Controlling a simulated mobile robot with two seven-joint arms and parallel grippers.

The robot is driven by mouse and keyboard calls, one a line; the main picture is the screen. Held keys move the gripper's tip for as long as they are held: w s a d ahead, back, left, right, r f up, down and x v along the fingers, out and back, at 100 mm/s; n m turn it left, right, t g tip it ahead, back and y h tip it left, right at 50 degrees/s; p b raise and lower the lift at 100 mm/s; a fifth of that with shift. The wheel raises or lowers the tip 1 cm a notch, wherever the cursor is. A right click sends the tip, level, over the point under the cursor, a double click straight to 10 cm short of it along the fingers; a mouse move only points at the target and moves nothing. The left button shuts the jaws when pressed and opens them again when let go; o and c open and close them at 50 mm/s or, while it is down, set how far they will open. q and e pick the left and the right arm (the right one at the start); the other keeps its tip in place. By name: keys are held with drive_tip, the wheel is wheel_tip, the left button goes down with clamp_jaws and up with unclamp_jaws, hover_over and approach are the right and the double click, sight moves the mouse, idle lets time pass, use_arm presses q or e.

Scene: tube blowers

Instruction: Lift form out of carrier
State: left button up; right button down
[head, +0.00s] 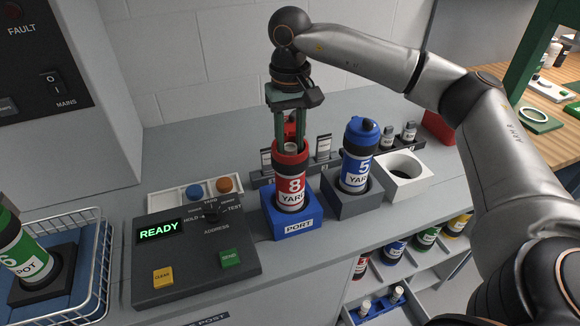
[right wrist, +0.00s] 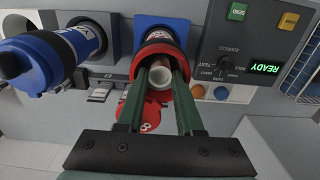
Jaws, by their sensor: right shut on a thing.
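The red carrier (head: 291,173), marked 8 and YARD, stands upright in the blue PORT block (head: 293,222). Its mouth is open and its red lid (right wrist: 135,112) hangs back at the rear. The form, a pale rolled piece (right wrist: 158,80), shows in the carrier's mouth in the right wrist view. My right gripper (head: 290,140) comes down from above with its green fingers at the mouth, shut on the form. The form's lower part is hidden inside the carrier. My left gripper is not in view.
A blue carrier (head: 358,155) marked 5 stands in a grey block just right, close to my gripper. A white block (head: 403,176) with a round hole is farther right. The console (head: 190,258) reads READY. A wire basket (head: 98,262) with a green carrier (head: 24,252) is at left.

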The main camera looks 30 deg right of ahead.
drive_tip(key=shift+r, duration=0.15)
idle(0.5)
wheel_tip(320, 180, up, 18)
drive_tip(key=p, duration=0.3)
idle(0.4)
wheel_tip(320, 180, up, 13)
drive_tip(key=shift+r, duration=0.2)
idle(1.2)
